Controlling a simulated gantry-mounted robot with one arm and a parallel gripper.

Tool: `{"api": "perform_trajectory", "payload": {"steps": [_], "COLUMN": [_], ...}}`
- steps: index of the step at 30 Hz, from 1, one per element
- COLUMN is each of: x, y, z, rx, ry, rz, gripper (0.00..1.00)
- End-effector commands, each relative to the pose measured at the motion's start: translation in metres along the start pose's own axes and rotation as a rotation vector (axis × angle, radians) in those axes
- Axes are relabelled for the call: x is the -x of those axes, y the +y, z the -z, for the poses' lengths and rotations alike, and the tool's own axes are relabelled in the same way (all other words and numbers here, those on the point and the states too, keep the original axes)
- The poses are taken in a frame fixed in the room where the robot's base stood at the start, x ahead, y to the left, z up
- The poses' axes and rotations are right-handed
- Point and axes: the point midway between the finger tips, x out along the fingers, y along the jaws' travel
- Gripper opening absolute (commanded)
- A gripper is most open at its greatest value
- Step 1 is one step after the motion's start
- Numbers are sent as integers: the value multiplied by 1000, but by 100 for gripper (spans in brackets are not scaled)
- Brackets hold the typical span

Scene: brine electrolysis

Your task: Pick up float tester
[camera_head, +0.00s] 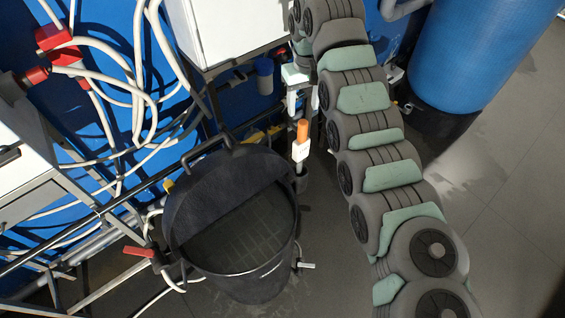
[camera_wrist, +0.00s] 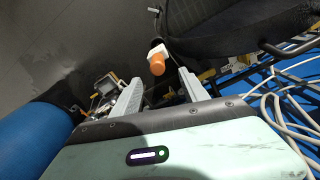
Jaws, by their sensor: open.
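The float tester appears to be the upright piece with an orange cylindrical top and a white collar (camera_head: 301,149), beside the rim of the black tank. Its lower part is dark and hard to make out. It also shows in the wrist view (camera_wrist: 157,64), just beyond my fingertips and roughly centred between them. My gripper (camera_head: 302,112) is open and empty, with its fingers pointing down just above the orange top. The fingers also show in the wrist view (camera_wrist: 160,80), spread to either side of the orange top and apart from it.
The black tank (camera_head: 190,215) with a half lid and raised handle stands to the left of the tester. A blue barrel (camera_head: 475,50) stands at right. White hoses (camera_head: 120,75), metal rails and a white cabinet (camera_head: 235,30) crowd the left and back. Floor at right is clear.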

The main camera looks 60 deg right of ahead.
Motion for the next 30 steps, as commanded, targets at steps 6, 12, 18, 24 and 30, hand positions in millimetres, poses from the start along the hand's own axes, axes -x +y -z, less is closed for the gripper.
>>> {"api": "perform_trajectory", "payload": {"steps": [6, 12, 18, 24, 30], "x": [-12, -36, -59, -68, -88], "y": [3, 3, 3, 5, 7], "z": [-6, -6, -6, -4, -2], "rx": [-3, -4, -3, -4, -4], "ry": [-19, -18, -19, -16, -20], "rz": [-1, 1, 0, -3, -2], "gripper": [52, 52, 52, 52, 52]}}
